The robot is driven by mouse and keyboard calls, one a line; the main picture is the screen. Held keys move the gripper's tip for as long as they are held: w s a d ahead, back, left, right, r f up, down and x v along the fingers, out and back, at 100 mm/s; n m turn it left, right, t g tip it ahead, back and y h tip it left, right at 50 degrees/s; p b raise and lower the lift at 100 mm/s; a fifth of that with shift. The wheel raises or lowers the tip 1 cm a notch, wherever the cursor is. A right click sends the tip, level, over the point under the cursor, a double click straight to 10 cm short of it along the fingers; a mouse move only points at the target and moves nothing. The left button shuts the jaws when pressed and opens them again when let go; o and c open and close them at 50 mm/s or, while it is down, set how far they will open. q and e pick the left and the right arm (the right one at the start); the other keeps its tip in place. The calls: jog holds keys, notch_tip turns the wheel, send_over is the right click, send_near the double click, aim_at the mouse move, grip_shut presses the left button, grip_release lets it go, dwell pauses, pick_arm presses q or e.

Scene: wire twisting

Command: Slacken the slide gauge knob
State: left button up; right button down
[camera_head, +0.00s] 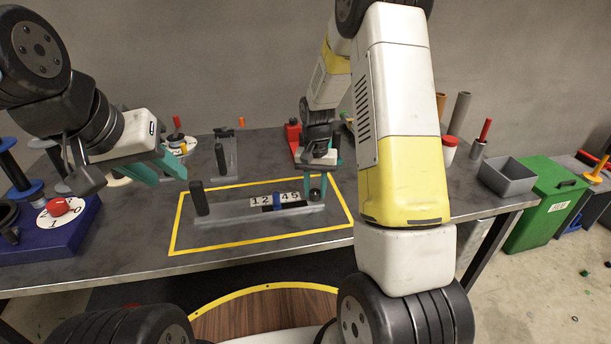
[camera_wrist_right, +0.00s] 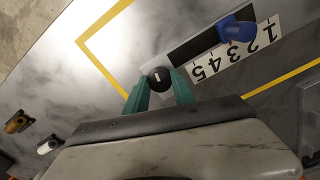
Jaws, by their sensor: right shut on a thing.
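The slide gauge (camera_head: 238,226) is a long grey bar lying inside a yellow outlined rectangle on the table. It has a number strip (camera_head: 263,200), a blue slider (camera_head: 277,201) and a black upright handle (camera_head: 199,198) at its left end. The small round black knob (camera_head: 315,194) is at its right end. In the right wrist view the knob (camera_wrist_right: 159,79) with a pale mark sits between the green fingertips of my right gripper (camera_wrist_right: 161,82), which is shut on it. My left gripper (camera_head: 167,178) is open and empty in the air, left of the gauge.
A blue box with a white dial and red knob (camera_head: 58,207) stands at the left. Another upright device (camera_head: 221,158) is behind the gauge. A grey bin (camera_head: 507,180) and red-topped cylinders are at the right. The table in front of the gauge is clear.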

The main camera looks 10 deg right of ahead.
jog(key=n, duration=0.4)
jog(key=shift+n, duration=0.3)
jog(key=n, duration=1)
jog(key=shift+d+n, duration=0.1)
jog(key=shift+n, duration=2.6)
jog(key=c, duration=1.1)
grip_release()
jog(key=shift+o, duration=0.2)
jog(key=shift+r, duration=0.1)
